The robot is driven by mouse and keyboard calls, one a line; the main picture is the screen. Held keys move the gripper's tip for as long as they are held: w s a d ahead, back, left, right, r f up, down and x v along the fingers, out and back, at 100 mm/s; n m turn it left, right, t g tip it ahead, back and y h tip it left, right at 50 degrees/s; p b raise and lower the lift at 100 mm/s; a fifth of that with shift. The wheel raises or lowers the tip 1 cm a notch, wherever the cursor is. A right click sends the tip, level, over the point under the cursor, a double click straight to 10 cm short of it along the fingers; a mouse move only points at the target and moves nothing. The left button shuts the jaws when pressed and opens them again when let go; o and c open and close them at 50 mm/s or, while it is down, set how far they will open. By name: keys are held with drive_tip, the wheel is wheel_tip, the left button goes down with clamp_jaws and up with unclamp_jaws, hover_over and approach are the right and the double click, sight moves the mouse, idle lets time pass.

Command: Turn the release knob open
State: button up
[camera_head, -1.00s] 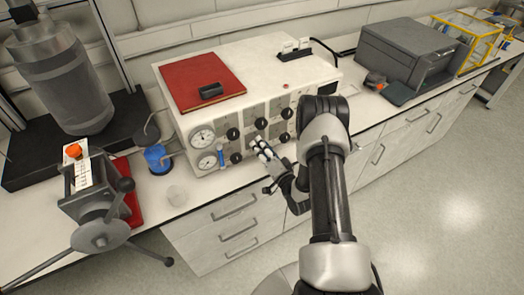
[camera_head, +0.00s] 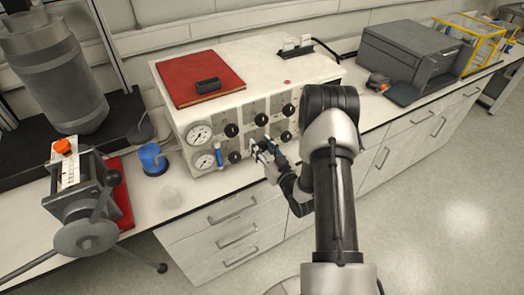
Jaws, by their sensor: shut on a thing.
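The white control box (camera_head: 277,73) stands on the bench, its front panel carrying several black knobs in two rows. Labels are too small to read, so I cannot tell by marking which is the release knob. My gripper (camera_head: 261,151) is at the panel's lower row, shut on a black knob there. The fingers mostly hide that knob, and its turn angle cannot be seen. An upper knob (camera_head: 261,119) is just above my gripper, a lower-left knob (camera_head: 235,157) is left of it, and a lower-right knob (camera_head: 286,137) is right of it.
Two round gauges, the upper one (camera_head: 199,134) visible, and a blue-handled part (camera_head: 218,154) are at the panel's left. A blue cup (camera_head: 152,159) and a clamp-like device (camera_head: 85,195) stand further left. A red book (camera_head: 197,81) lies on the box. A grey printer-like machine (camera_head: 408,55) stands right.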

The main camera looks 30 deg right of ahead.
drive_tip(key=shift+n+b, duration=0.5)
drive_tip(key=shift+n, duration=0.3)
drive_tip(key=o, duration=1.1)
drive_tip(key=s, duration=1.2)
drive_tip(key=shift+d, duration=0.15)
